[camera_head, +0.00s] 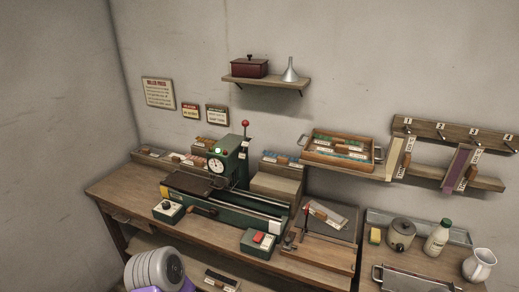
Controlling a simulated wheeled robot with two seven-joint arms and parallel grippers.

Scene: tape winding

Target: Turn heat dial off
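A green press machine (227,160) stands on the wooden bench, with a round white-faced gauge (216,165) and a pale lit spot above it. A small green box with a dark round knob (167,206) sits at the bench's front left, and it looks like the heat dial. The knob's setting is too small to read. Another green box with a red button (258,239) sits at the bench's front, right of the knob box. A grey ribbed part with purple at the bottom left is mine. Neither gripper shows.
The wooden bench (118,192) has a lower shelf. A lever stand with a red handle (306,222) is right of the button box. A second table at right holds a kettle (401,234), a bottle (437,238) and a white jug (478,266). A wall shelf holds a red box and a funnel.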

